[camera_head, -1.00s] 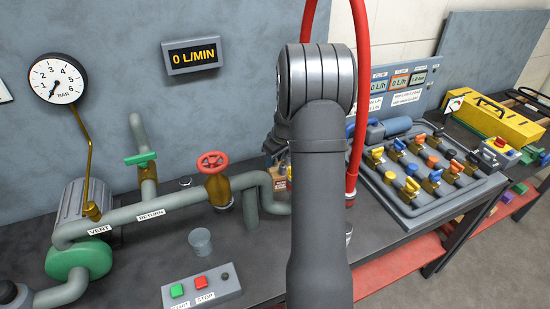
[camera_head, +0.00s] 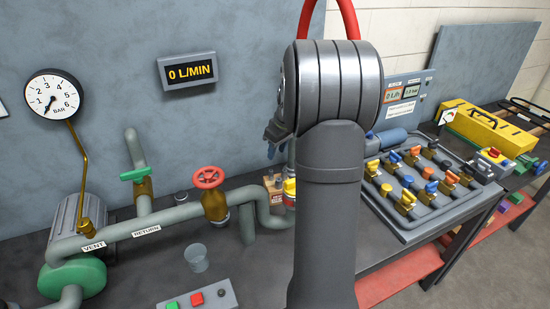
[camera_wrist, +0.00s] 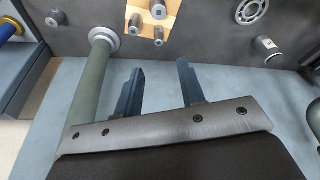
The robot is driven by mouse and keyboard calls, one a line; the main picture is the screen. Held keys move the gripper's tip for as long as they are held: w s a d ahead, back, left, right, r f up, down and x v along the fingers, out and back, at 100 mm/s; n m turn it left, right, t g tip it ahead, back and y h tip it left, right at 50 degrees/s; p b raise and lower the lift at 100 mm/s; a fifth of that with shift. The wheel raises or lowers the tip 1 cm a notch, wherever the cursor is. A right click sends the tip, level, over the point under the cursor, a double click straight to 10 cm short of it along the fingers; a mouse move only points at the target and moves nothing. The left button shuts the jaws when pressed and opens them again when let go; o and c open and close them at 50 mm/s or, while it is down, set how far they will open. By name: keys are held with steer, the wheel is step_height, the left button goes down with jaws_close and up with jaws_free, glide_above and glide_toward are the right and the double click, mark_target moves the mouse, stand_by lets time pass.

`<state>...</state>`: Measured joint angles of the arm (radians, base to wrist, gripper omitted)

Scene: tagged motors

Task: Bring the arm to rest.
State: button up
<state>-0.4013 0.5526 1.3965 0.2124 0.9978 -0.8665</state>
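My arm rises at the centre of the head view and hides part of the bench. My gripper shows in the wrist view (camera_wrist: 160,78), with its two dark blue fingers spread apart and nothing between them. In the head view only a bit of it (camera_head: 271,148) peeks out left of my grey wrist link, above the bench. In the wrist view a grey-green pipe (camera_wrist: 90,85) stands to the left of the fingers, and a wooden block with metal pegs (camera_wrist: 140,18) lies beyond the tips.
Pipework with a red handwheel (camera_head: 208,177) and a green valve handle (camera_head: 138,174) runs at the left.

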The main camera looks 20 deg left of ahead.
mark_target(271, 172)
steer(key=shift+r, duration=0.25)
steer(key=x, duration=1.2)
steer(key=shift+f, duration=0.15)
step_height(271, 172, up, 2)
steer(key=shift+r, duration=1)
